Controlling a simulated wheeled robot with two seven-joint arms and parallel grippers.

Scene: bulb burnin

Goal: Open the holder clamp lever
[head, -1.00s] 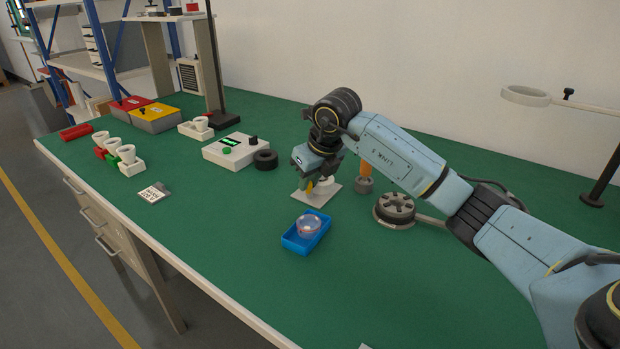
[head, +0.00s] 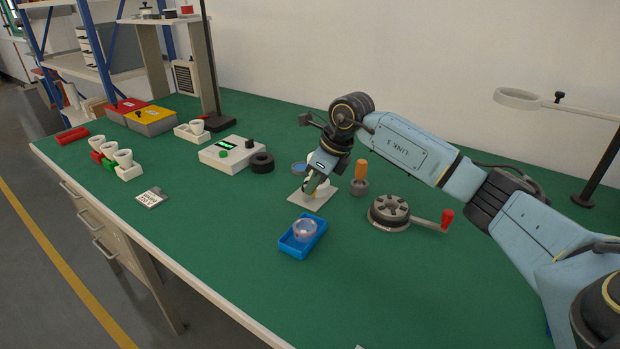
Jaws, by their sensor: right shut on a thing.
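The holder stands on a pale square base plate (head: 312,199) near the middle of the green bench. My right gripper (head: 312,187) is over this plate, pointing down, with its fingers closed at the holder. The lever's exact angle cannot be told. My left gripper is not in view.
A blue tray (head: 291,250) with a clear round cup stands in front. A white control box (head: 228,153) and a black ring (head: 262,162) are left.

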